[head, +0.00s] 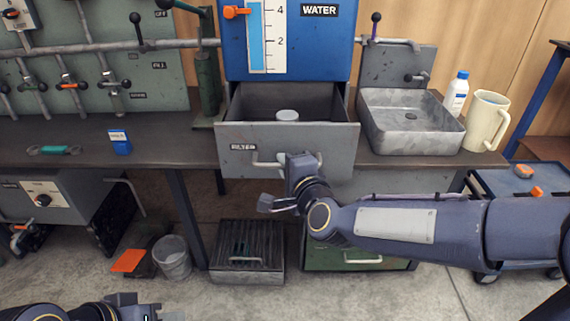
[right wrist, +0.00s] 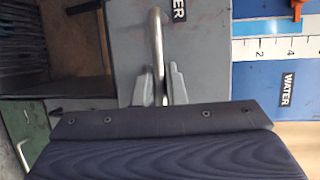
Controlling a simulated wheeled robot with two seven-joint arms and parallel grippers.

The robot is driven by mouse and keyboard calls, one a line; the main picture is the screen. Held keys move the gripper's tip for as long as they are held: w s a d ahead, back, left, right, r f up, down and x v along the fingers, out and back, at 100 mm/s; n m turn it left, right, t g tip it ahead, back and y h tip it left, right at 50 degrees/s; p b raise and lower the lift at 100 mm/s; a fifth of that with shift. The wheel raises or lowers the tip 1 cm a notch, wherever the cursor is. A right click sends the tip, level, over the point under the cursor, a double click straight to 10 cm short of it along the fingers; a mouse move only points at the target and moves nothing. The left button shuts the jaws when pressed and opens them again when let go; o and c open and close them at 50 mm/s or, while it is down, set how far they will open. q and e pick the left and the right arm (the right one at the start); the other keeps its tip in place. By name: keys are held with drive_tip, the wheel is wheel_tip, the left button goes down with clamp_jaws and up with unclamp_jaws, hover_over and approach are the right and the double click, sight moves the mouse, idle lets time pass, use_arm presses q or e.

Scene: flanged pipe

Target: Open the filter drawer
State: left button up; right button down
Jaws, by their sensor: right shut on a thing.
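The grey filter drawer (head: 300,139) is pulled out under the blue water cabinet (head: 306,80), and its inside is visible from above. A white round piece (head: 287,115) sits inside it towards the back. My right gripper (head: 284,162) is at the drawer's front, shut on its metal bar handle (head: 262,160). The right wrist view shows the handle (right wrist: 156,40) between the two grey fingers (right wrist: 157,85), against the drawer's grey front (right wrist: 200,50). My left gripper (head: 148,309) is low at the bottom left, away from the drawer; its finger opening is unclear.
A metal sink (head: 410,118), a white bottle (head: 457,92) and a cream jug (head: 485,120) stand right of the drawer. A small blue box (head: 119,143) lies on the worktop (head: 80,135) at left. A bucket (head: 173,259) and a grated box (head: 247,262) stand on the floor below.

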drive_tip(key=c, duration=1.5)
unclamp_jaws()
drive_tip(key=p+v, duration=0.1)
drive_tip(key=v, duration=0.6)
drive_tip(key=shift+s+d+p, duration=0.15)
drive_tip(key=shift+s+p, duration=0.15)
